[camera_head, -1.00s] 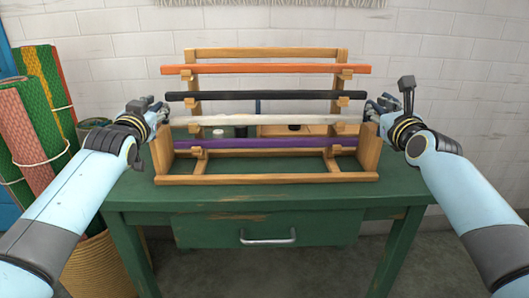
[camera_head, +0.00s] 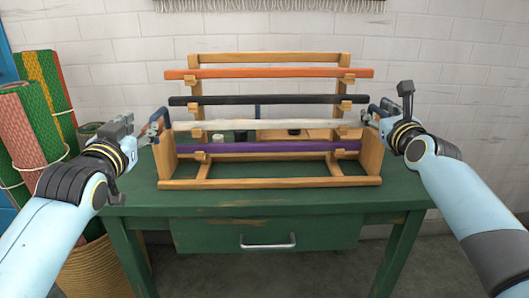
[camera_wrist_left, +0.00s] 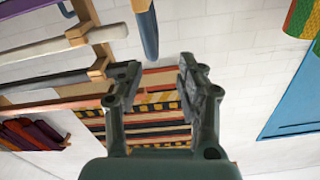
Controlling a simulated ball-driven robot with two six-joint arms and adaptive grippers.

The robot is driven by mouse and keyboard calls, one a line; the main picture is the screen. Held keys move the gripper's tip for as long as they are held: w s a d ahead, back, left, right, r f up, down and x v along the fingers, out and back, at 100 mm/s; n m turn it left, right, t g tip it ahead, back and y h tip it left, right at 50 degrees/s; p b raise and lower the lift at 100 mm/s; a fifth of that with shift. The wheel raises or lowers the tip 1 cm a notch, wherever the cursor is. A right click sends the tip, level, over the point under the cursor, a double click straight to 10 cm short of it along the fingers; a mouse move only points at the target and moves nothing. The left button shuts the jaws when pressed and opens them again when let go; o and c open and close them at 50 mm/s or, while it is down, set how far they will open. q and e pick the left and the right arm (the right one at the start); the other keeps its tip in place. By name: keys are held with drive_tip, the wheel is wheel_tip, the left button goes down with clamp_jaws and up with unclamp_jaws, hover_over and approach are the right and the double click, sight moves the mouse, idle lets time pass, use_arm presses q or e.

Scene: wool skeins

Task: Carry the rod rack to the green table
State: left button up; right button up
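The wooden rod rack (camera_head: 270,183) stands upright on the green table (camera_head: 300,204), with orange, black, white and purple rods across it. Blue handles show at its left end (camera_head: 163,125) and right end (camera_head: 373,112). My left gripper (camera_head: 151,133) is just outside the left end. In the left wrist view its fingers (camera_wrist_left: 158,85) are spread with nothing between them, and a blue handle (camera_wrist_left: 147,32) shows beyond the tips. My right gripper (camera_head: 370,114) is at the right handle; its fingers are too small to tell whether they are closed on it.
Small jars (camera_head: 218,139) stand behind the rack's lower rods. Rolled green and red mats (camera_head: 30,130) stand by a wicker basket (camera_head: 97,268) at the left. A white brick wall (camera_head: 460,90) is behind the table. The table's right end has a little bare surface.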

use_arm(q)
drive_tip(key=shift+s, duration=0.85)
use_arm(e)
drive_tip(key=s, duration=1.2)
drive_tip(key=shift+d, duration=0.3)
use_arm(q)
drive_tip(key=shift+f, duration=0.1)
use_arm(e)
drive_tip(key=shift+f, duration=0.1)
